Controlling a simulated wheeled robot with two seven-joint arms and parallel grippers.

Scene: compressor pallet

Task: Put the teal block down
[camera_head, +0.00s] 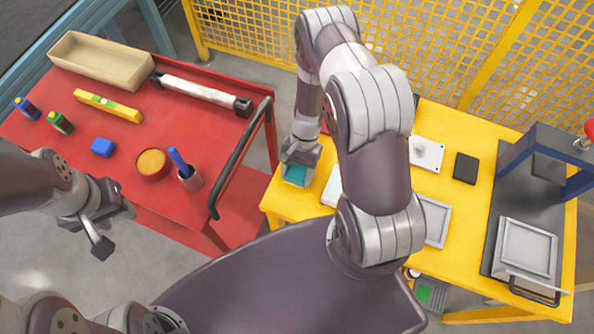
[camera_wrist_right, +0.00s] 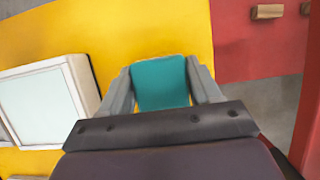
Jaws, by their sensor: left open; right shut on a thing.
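The teal block (camera_head: 295,174) is at the left end of the yellow table (camera_head: 455,126). My right gripper (camera_head: 297,168) is shut on the teal block, pointing down from above. In the right wrist view the teal block (camera_wrist_right: 160,83) sits between the two grey fingers, with the yellow surface behind it. I cannot tell whether the block touches the table or is just above it. My left gripper (camera_head: 104,222) is open and empty, in front of the red cart's near edge.
The red cart (camera_head: 105,178) on the left holds a beige bin (camera_head: 100,60), a blue block (camera_head: 103,147), a yellow level (camera_head: 108,106) and a round tin (camera_head: 153,164). A white-framed panel (camera_wrist_right: 45,98) lies near the teal block. My right arm hides part of the yellow table.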

